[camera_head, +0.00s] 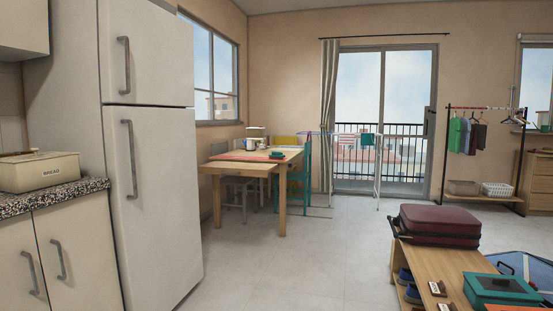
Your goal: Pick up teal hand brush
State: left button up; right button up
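I cannot make out a teal hand brush for certain. A small teal item (277,154) lies on the wooden table (238,170) across the room, too small to identify. A teal box (500,289) with a dark lid panel sits on the low wooden bench (424,262) at the lower right. Neither of my grippers shows in this view.
A maroon suitcase (440,225) lies on the bench's far end, with blue shoes (411,292) on the shelf below. A white fridge (155,150) and a counter (50,192) with a bread box (40,172) stand left. The tiled floor (290,265) between is clear.

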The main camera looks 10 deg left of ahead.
aim_at(275, 154)
jog(key=i+j+u, duration=0.1)
jog(key=i+u, duration=0.2)
jog(key=i, duration=0.5)
jog(key=i+u, duration=0.15)
jog(key=i, duration=2.5)
